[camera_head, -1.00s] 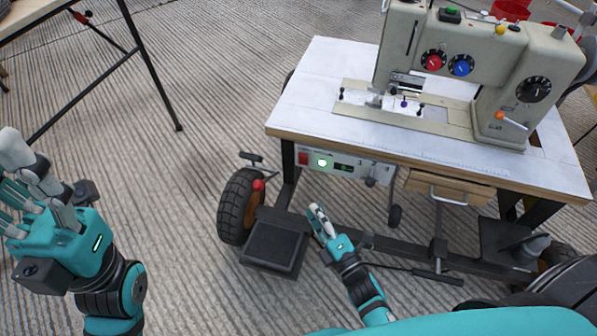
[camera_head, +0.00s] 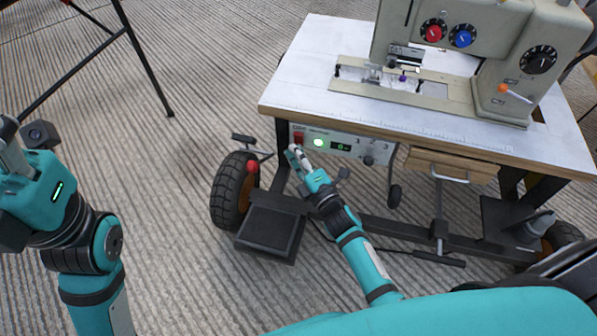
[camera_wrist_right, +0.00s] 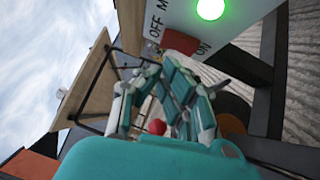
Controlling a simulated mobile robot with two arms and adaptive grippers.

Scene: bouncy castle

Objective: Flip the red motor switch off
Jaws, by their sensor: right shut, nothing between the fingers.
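The red motor switch (camera_head: 299,137) is on the left end of the pale control panel (camera_head: 352,147) under the sewing table's front edge. In the right wrist view the red switch (camera_wrist_right: 181,41) sits between the printed words OFF and ON. A green light (camera_head: 318,142) glows beside it. My right gripper (camera_head: 296,153) is shut and empty, its fingertips just below and very near the switch; I cannot tell whether they touch it. In the right wrist view its fingers (camera_wrist_right: 166,98) are below the switch. My left gripper (camera_head: 14,155) is at the left edge, its fingers partly hidden.
The sewing machine (camera_head: 505,65) stands on the white tabletop (camera_head: 300,82). A wheel (camera_head: 236,190) and black pedal (camera_head: 272,234) are below left of the panel. A wooden drawer (camera_head: 455,165) is right of it. Open floor lies to the left.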

